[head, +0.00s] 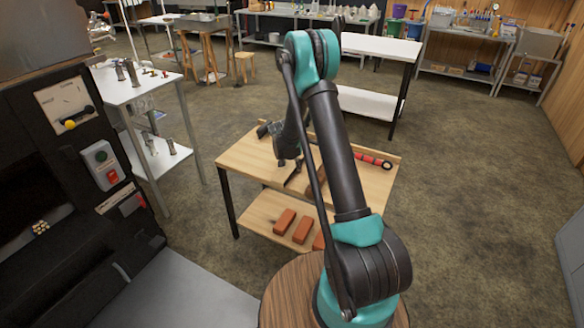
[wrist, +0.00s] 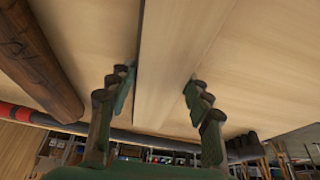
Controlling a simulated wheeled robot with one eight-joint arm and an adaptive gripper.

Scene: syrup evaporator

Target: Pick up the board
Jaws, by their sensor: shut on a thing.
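The board (wrist: 172,60) is a long, pale wooden strip between the fingers of my gripper (wrist: 160,85) in the wrist view. The fingertips sit at its two long edges, and my gripper is shut on it. The board lies along or just above the pale wooden top of the workbench; I cannot tell if it is clear of it. In the head view my arm reaches over the workbench (head: 245,157), and I cannot make out the board there.
A brown wooden rod (wrist: 35,60) lies beside the board; a red and black tool (head: 372,160) lies at the bench's right. Orange bricks (head: 284,221) sit on the lower shelf. A white table (head: 380,47) stands behind. Open floor lies to the right.

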